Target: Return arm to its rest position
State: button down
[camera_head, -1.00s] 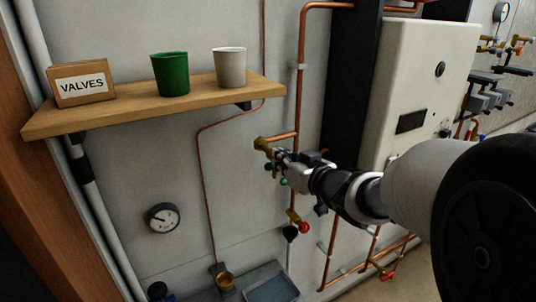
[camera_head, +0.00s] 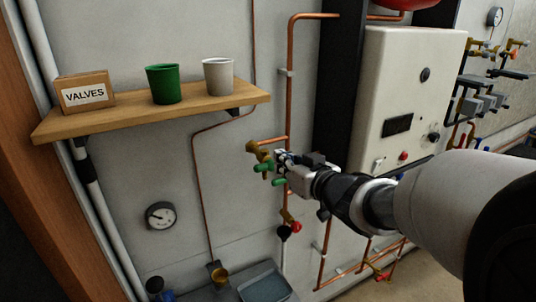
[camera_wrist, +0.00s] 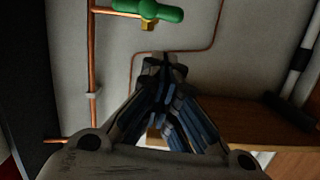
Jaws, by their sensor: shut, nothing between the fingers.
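My gripper (camera_head: 281,158) is at the middle of the head view, at the end of my arm, which reaches in from the right. It is shut and empty. Its tips are close to a brass valve with green handles (camera_head: 263,167) on the copper pipe; I cannot tell from the head view whether they touch. In the wrist view my gripper (camera_wrist: 163,65) has its fingers together, and a green valve handle (camera_wrist: 148,9) shows beyond them, apart from the tips.
A wooden shelf (camera_head: 135,118) holds a VALVES box (camera_head: 85,92), a green cup (camera_head: 163,84) and a white cup (camera_head: 218,77). A white boiler box (camera_head: 405,100) stands behind my arm. A gauge (camera_head: 160,215), a red-handled valve (camera_head: 296,226) and a grey tray (camera_head: 265,285) are lower down.

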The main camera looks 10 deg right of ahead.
jog(key=a+f+v, duration=0.1)
jog(key=v, duration=0.4)
jog(key=s+d+f+m+g+h+b, duration=0.2)
jog(key=s+d+f+h+b, duration=0.15)
jog(key=f+b, duration=0.4)
jog(key=s+d+f+m+g+h+b, duration=0.1)
jog(key=s+d+f+m+h+b, duration=0.2)
jog(key=s+f+b, duration=0.4)
jog(key=s+a+f+n+g+b, duration=0.1)
jog(key=s+a+f+g+b, duration=0.2)
jog(key=s+f, duration=0.5)
jog(key=s+a+f+n+g+y+b, duration=0.1)
jog(key=s+a+f+g+b, duration=0.3)
jog(key=s+f+b, duration=0.3)
notch_tip(320, 180, down, 6)
jog(key=shift+s+a+r, duration=0.2)
jog(key=shift+s+a, duration=0.2)
jog(key=shift+s, duration=0.35)
jog(key=c, duration=2.4)
grip_release()
